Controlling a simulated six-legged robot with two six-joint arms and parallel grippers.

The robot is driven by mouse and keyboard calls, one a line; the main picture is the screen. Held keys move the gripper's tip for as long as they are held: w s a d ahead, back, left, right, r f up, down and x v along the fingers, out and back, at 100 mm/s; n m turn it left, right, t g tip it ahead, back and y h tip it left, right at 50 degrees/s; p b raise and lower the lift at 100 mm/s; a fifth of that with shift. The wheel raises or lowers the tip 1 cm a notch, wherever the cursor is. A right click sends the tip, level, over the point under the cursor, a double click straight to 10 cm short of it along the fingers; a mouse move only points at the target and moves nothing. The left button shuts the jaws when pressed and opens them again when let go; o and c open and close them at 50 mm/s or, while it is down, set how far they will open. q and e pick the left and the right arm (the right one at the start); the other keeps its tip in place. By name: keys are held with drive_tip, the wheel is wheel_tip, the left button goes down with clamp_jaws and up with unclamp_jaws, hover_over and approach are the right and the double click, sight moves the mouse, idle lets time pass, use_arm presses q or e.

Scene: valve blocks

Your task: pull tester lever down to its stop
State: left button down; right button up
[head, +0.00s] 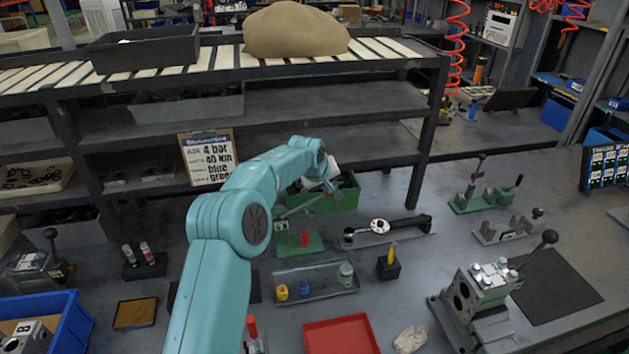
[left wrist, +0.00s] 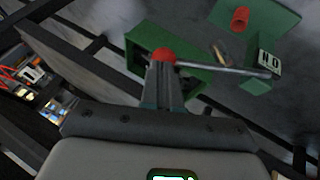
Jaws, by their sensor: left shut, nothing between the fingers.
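The tester is a green plate (head: 300,246) with a small upright block (head: 281,227) and a red cylinder (head: 304,238). Its thin metal lever (head: 303,206) runs from the block up and right in the head view, clearly slanted. In the left wrist view the lever (left wrist: 225,70) runs from the labelled block (left wrist: 268,64) to a red ball knob (left wrist: 163,55). My left gripper (head: 330,187) is shut and empty. In the left wrist view its fingertips (left wrist: 163,66) are right at the knob; I cannot tell whether they touch it. My right gripper is not in view.
A green bin (head: 345,194) stands just behind the lever's knob end. A shelf rack (head: 270,68) rises behind. A valve block (head: 478,290) stands at right.

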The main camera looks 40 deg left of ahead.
use_arm(q)
drive_tip(key=w+d+f+b, duration=0.1)
drive_tip(key=f+b, duration=0.1)
drive_tip(key=f, duration=0.4)
drive_tip(key=w+d+f+g+b, duration=0.1)
drive_tip(key=w+f+b, duration=0.1)
drive_tip(key=f, duration=0.4)
drive_tip(key=shift+d+y, duration=0.3)
drive_tip(key=shift+y, duration=0.1)
drive_tip(key=shift+w+f, duration=0.1)
drive_tip(key=shift+f, duration=0.05)
drive_tip(key=b+v, duration=0.3)
drive_tip(key=v, duration=1.3)
drive_tip(key=shift+r+b, duration=0.3)
drive_tip(key=shift+b, duration=0.1)
